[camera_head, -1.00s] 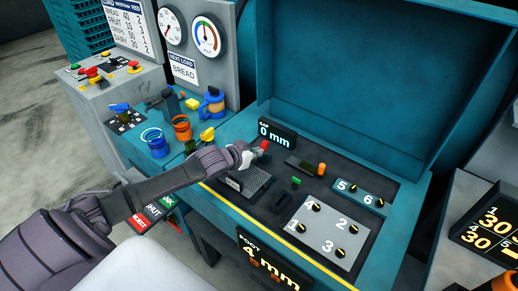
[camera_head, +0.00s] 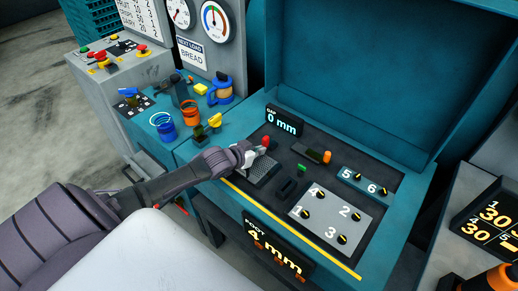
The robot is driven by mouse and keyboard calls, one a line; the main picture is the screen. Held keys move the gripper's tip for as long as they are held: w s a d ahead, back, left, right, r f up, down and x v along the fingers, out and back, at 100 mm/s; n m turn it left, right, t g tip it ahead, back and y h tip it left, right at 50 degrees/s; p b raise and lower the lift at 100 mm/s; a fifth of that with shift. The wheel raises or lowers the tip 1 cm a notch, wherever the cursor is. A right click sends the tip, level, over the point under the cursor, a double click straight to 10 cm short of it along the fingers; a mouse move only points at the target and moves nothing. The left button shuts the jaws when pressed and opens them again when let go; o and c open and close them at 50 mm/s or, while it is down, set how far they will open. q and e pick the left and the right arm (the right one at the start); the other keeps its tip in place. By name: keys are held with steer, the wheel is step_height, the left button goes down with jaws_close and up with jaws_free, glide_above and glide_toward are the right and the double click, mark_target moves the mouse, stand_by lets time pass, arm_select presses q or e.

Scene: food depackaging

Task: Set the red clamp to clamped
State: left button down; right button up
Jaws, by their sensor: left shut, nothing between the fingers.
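A red-tipped lever (camera_head: 266,141), which looks like the red clamp, stands on the dark panel just in front of the "0 mm" gap display (camera_head: 283,122). My left gripper (camera_head: 257,152) is shut at the lever's left side, close to or touching it. Nothing shows between its fingers. The fingers and wrist hide the lever's lower part, so I cannot tell whether it is clamped. A grey mesh plate (camera_head: 262,172) lies just below the gripper.
An orange lever (camera_head: 327,157) and a small green block (camera_head: 301,168) stand to the right. A grey plate with numbered knobs (camera_head: 331,218) lies nearer the front. Blue and orange cups (camera_head: 190,115) stand left. The teal raised lid (camera_head: 350,80) closes off the back.

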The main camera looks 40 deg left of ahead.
stand_by(0.3)
arm_select(q)
steer(key=shift+s, duration=0.15)
steer(key=v, duration=1.1)
steer(key=shift+s+r, duration=0.25)
steer(key=shift+s, duration=0.05)
